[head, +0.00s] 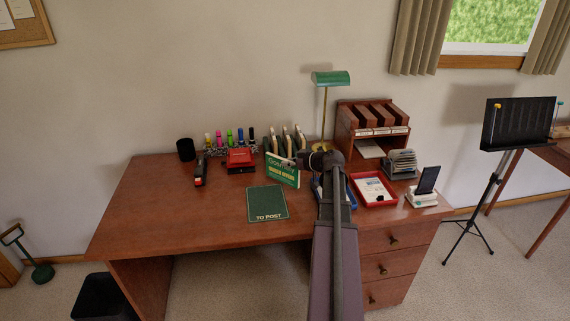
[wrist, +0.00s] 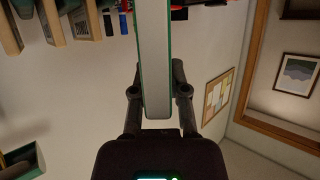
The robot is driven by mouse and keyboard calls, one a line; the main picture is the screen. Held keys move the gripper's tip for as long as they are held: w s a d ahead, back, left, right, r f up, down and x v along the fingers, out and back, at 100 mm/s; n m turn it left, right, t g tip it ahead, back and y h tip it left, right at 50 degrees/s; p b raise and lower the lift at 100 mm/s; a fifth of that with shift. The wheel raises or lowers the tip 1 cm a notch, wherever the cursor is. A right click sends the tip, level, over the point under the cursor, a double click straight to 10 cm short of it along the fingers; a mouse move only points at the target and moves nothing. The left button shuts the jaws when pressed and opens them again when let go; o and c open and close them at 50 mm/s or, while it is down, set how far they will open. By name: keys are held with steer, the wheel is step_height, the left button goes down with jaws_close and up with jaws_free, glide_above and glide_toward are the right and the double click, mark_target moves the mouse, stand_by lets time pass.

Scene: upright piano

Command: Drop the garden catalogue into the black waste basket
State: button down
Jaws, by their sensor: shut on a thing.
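The garden catalogue (head: 283,173) is a green booklet with pale and yellow lettering. It is upright above the desk in the head view. In the wrist view the catalogue (wrist: 156,60) shows edge-on, with a pale page edge and thin green cover sides. My gripper (head: 301,161) is shut on it, with one finger on each side in the wrist view (wrist: 159,92). The black waste basket (head: 100,299) stands on the floor at the lower left, beside the desk's left end. It is cut off by the frame's bottom edge, and its inside is not clear.
The brown desk (head: 170,225) has free room at its left front. A green "TO POST" mat (head: 267,203) lies just below the catalogue. Markers, a stapler (head: 200,170) and a red item (head: 240,158) stand behind. A lamp (head: 330,79), organizer and red tray (head: 390,199) are to the right.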

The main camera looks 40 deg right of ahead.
steer(key=w+d, duration=0.1)
steer(key=w, duration=0.2)
steer(key=w+d, duration=0.1)
steer(key=shift+w+d+f, duration=0.25)
steer(key=shift+w+d, duration=0.05)
steer(key=shift+d, duration=0.05)
steer(key=shift+w+d+f+b, duration=0.1)
steer(key=shift+w+f+b, duration=0.1)
steer(key=shift+f+b, duration=0.45)
steer(key=shift+w+d+f+b, duration=0.1)
steer(key=shift+w+f+b, duration=0.05)
steer(key=shift+f+b, duration=0.5)
steer(key=shift+w+d+f+b, duration=0.1)
steer(key=shift+w+f+b, duration=0.1)
steer(key=shift+f+b, duration=0.45)
steer(key=c, duration=0.6)
jaws_free()
steer(key=shift+c, duration=0.2)
steer(key=shift+r, duration=0.2)
